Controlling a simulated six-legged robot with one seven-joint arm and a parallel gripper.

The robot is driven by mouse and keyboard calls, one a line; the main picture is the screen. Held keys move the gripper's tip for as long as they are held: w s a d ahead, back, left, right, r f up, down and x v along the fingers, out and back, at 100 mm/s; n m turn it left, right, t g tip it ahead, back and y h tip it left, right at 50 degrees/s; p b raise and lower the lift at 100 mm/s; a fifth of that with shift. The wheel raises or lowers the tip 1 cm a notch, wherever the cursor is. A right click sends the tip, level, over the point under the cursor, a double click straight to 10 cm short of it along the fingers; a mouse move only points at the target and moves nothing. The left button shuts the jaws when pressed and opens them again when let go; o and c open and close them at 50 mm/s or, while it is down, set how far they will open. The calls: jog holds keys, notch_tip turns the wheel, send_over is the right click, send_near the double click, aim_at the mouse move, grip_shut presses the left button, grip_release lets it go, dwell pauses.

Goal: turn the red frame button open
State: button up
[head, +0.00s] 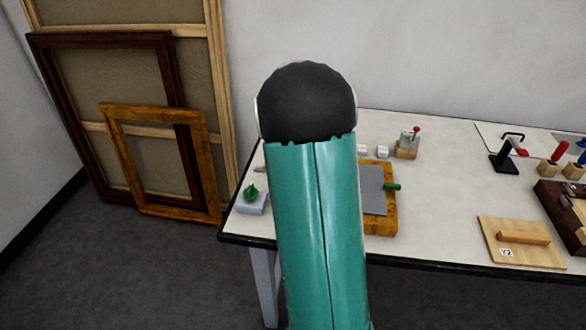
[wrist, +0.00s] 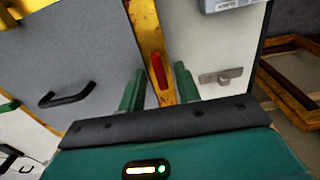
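The red frame button (wrist: 158,72) is a slim red bar on a gilt frame rail (wrist: 146,28) in the wrist view, lying roughly along the rail. My gripper (wrist: 158,82) is open, with one green finger on each side of the red button. I cannot tell whether either finger touches it. A grey panel (wrist: 75,50) with a black handle (wrist: 67,94) fills the frame. A green button (wrist: 8,106) shows at the far left. In the head view the frame (head: 383,223) lies on the table; my arm hides the red button and my gripper there.
A metal piece (wrist: 220,76) lies on the table beside the rail. A grey block with a green top (head: 251,203) stands near the table's left edge. Right of the frame are a wooden board with a handle (head: 522,242) and a black stand (head: 504,160). Empty frames (head: 205,150) lean on the wall.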

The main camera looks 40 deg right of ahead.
notch_tip(320, 180, up, 14)
dwell(0.5)
jog(key=shift+f, duration=0.15)
jog(key=s+a+r+n+t, duration=0.1)
jog(key=s+a+r+n, duration=0.15)
jog(key=a, duration=0.55)
jog(key=s+a+r+n+t, duration=0.2)
jog(key=a+r, duration=0.1)
jog(key=a, duration=0.6)
jog(key=s+a+f+n+t, duration=0.2)
jog(key=s+a+n, duration=0.4)
jog(key=s+a, duration=0.6)
jog(key=a+f, duration=0.1)
jog(key=a, duration=0.1)
jog(key=shift+a+f+t, duration=0.25)
jog(key=shift+a+t, duration=0.05)
jog(key=shift+a, duration=0.05)
jog(key=shift+d, duration=0.2)
